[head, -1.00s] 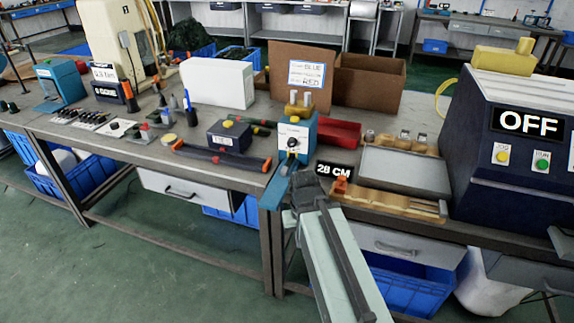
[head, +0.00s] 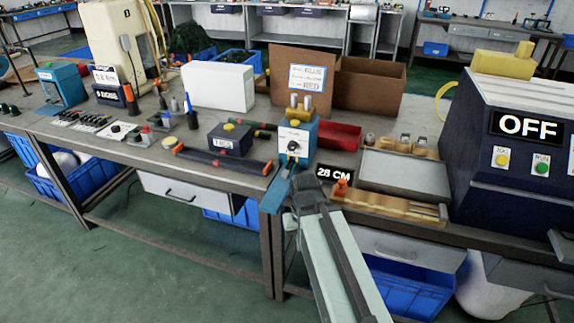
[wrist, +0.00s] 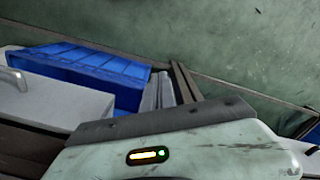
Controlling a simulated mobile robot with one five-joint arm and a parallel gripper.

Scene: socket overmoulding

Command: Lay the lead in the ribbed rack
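The word lead could fit the dark rods or cables with orange ends (head: 222,161) lying along the bench's front edge, but I cannot tell for sure. A tan wooden rack with long grooves (head: 395,206) lies at the bench front, right of my arm; it may be the ribbed rack. An orange piece (head: 341,187) is at its left end. My gripper (head: 305,188) is at the bench edge, between the blue press-like device (head: 296,140) and the rack. Its fingertips are not clear in either view, and I see nothing held. My wrist housing fills the lower wrist view.
A grey tray (head: 405,172) lies behind the wooden rack, left of the dark machine marked OFF (head: 520,140). A 28 CM sign (head: 334,173) stands near my gripper. A blue bin (wrist: 85,68) and a drawer (wrist: 50,108) show in the wrist view.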

